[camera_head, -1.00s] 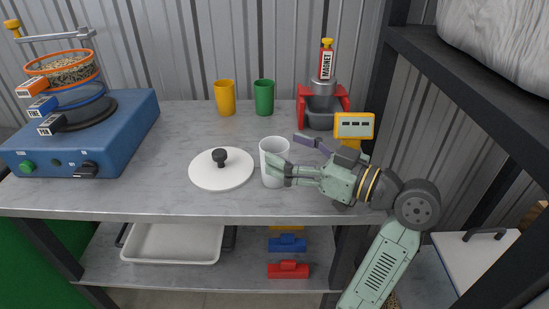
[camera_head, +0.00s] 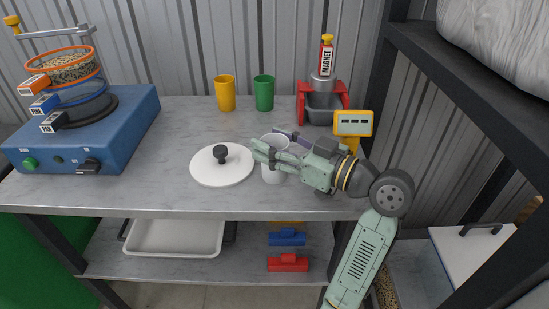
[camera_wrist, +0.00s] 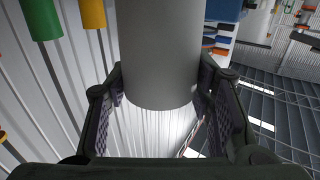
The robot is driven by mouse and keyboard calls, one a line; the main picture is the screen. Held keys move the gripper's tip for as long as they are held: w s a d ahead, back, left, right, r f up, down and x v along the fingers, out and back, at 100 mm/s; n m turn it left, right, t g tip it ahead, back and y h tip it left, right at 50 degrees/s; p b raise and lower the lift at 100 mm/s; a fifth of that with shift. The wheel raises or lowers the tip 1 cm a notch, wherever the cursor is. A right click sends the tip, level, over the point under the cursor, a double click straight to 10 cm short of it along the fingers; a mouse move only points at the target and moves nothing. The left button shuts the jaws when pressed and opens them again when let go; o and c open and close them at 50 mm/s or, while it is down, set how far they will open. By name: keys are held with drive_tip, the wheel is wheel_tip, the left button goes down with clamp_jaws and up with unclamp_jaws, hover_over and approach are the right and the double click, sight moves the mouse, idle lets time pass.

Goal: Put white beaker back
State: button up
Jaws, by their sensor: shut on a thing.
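The white beaker (camera_head: 273,174) is upright at the front middle of the grey worktop, just right of the round white lid. My gripper (camera_head: 262,151) reaches in from the right and is shut on the beaker near its rim, its fingers covering part of the beaker's upper side. In the wrist view the beaker (camera_wrist: 160,50) fills the space between the two dark finger pads. I cannot tell whether its base touches the worktop. A yellow beaker (camera_head: 225,93) and a green beaker (camera_head: 264,93) stand side by side at the back.
The white lid (camera_head: 221,167) with a black knob lies left of the beaker. The blue sieve machine (camera_head: 110,130) is at the left. A red holder with a magnet (camera_head: 325,85) and a yellow display (camera_head: 353,123) stand at the right. Free worktop lies before the back beakers.

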drive_tip(key=c, duration=0.7)
drive_tip(key=shift+o, duration=0.2)
drive_tip(key=shift+r, duration=0.15)
